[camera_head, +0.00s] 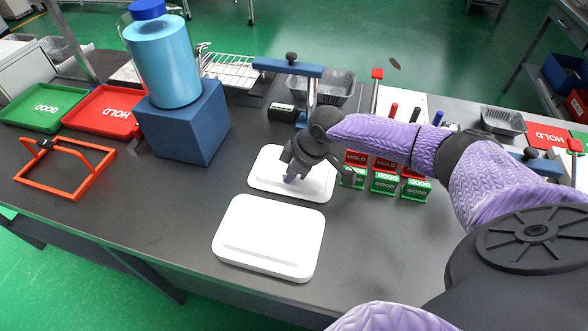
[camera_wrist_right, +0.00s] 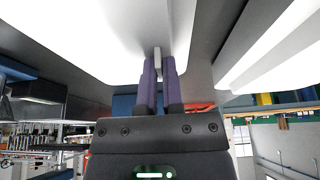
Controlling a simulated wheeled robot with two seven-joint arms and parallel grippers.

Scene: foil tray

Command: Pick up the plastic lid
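Two white plastic pieces with rounded corners lie on the dark bench: a far one (camera_head: 262,178) and a larger-looking near one (camera_head: 269,270). I cannot tell for sure which is named the lid. My right gripper (camera_head: 291,178) is over the middle of the far one and hides part of it. In the right wrist view, its purple fingers (camera_wrist_right: 159,66) stand close together, with a small pale grip (camera_wrist_right: 158,56) filling the narrow gap between them. A broad white surface (camera_wrist_right: 75,35) lies just beyond. Whether the lid is off the bench is unclear. My left gripper is out of view.
A blue block (camera_head: 183,128) with a light-blue canister (camera_head: 163,62) stands left. A blue clamp stand (camera_head: 310,95) and wire rack (camera_head: 230,68) are behind. Green-and-red card holders (camera_head: 384,183) stand right of the gripper. An orange frame (camera_head: 62,185) lies far left.

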